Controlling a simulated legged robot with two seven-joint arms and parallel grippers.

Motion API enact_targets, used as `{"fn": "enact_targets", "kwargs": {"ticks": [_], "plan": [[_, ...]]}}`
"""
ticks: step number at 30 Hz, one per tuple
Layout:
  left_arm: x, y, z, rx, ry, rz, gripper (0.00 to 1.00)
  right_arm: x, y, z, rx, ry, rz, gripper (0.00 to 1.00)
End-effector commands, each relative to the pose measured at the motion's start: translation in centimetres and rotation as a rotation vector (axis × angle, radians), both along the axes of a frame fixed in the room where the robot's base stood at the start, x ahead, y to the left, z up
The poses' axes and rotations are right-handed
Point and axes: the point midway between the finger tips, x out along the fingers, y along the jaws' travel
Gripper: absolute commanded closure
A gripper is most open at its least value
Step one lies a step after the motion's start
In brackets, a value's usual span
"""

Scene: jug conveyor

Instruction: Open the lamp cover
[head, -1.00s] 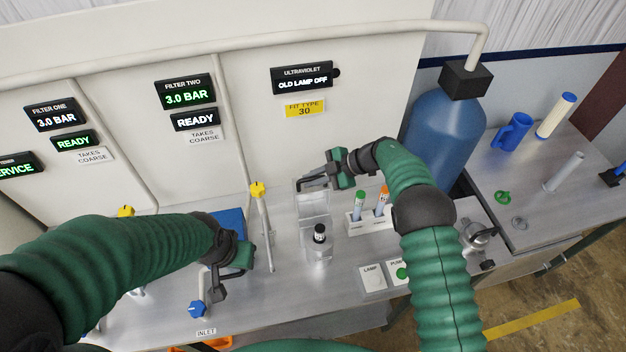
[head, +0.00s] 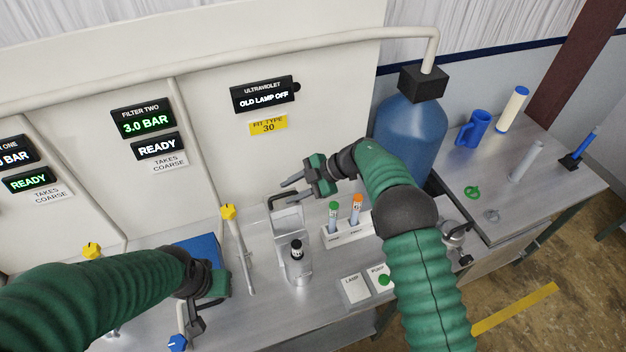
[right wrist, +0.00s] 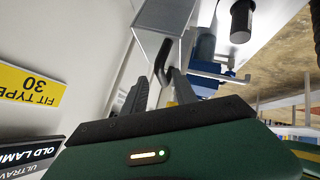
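The lamp cover (head: 287,218) is a grey metal plate standing raised at the back of the lamp housing (head: 299,268), with a dark bent handle (head: 277,198) at its top. A black-capped lamp end (head: 297,246) sticks up in front of it, uncovered. My right gripper (head: 288,188) is beside the handle at the cover's top, fingers spread. In the right wrist view, the handle (right wrist: 166,60) shows just beyond the two fingertips (right wrist: 158,85); contact is unclear. My left gripper (head: 196,322) hangs over the bench at lower left, away from the cover; its opening is unclear.
A white rack (head: 347,236) with green- and orange-capped tubes stands right of the housing. Lamp (head: 356,288) and pump switches lie in front. A yellow-topped valve pipe (head: 238,250) stands to the left. A blue tank (head: 411,135) is behind my right arm.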

Motion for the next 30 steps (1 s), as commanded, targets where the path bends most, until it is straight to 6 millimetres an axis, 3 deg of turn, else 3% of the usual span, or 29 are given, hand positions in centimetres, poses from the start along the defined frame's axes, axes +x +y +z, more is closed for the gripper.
{"fn": "enact_targets", "kwargs": {"ticks": [1,6,13,18,30], "plan": [[0.0,0.0,-1.3,0.000,0.000,0.000,0.64,0.1,-1.2,0.4,0.000,-0.005,-0.004,0.66],[0.0,0.0,-3.1,0.000,0.000,0.000,0.64,-0.2,-5.2,3.8,0.000,-0.007,-0.005,0.66],[0.0,0.0,-4.5,0.000,0.000,0.000,0.64,-0.5,-9.1,7.3,0.000,-0.004,-0.002,0.66],[0.0,0.0,-4.6,0.000,0.000,0.000,0.64,-0.7,-10.0,8.4,0.001,-0.003,-0.001,0.66],[0.0,0.0,-4.5,0.000,0.000,0.000,0.64,-0.7,-10.0,8.5,0.002,-0.003,-0.002,0.66]]}}
